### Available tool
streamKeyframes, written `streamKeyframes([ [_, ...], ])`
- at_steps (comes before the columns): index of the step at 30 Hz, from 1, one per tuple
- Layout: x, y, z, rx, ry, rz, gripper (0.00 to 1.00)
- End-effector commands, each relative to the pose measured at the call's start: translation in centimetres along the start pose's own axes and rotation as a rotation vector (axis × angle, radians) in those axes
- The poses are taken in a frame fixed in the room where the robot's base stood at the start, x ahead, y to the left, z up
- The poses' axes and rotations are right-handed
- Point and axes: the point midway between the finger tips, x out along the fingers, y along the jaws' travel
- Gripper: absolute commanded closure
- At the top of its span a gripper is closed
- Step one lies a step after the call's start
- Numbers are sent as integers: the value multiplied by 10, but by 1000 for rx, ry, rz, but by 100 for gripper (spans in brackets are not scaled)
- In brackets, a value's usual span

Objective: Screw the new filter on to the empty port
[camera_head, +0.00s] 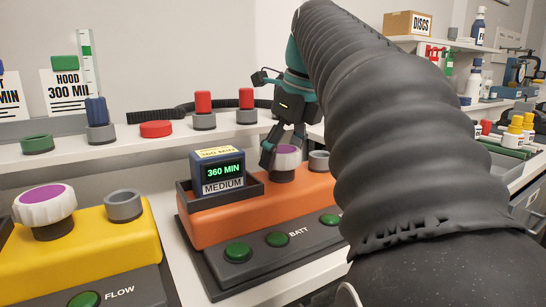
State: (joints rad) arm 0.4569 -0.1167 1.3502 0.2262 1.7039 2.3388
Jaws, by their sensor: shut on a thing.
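My gripper (283,153) reaches down over the orange unit (215,234). Its fingers are shut around a white filter with a purple top (286,156). The filter is upright above a dark round base on the orange unit.
A yellow unit (80,238) at left bears another white and purple filter (45,206) and a grey port (124,205). Red, green and blue pieces stand on the shelf (76,153) behind. My dark, ribbed arm hides much of the right side.

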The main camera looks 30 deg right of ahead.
Motion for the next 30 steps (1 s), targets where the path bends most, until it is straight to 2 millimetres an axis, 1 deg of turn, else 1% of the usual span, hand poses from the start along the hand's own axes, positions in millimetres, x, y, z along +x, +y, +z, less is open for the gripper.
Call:
streamKeyframes([
  [3,1,0,0,115,0,-36,69],
  [8,1,0,0,230,0,-71,69],
  [17,1,-1,0,257,1,-79,69],
  [18,1,-1,0,257,1,-79,17],
  [20,1,-1,0,256,1,-79,2],
  [21,1,-1,0,256,1,-79,0],
  [30,0,0,0,252,0,-78,0],
])
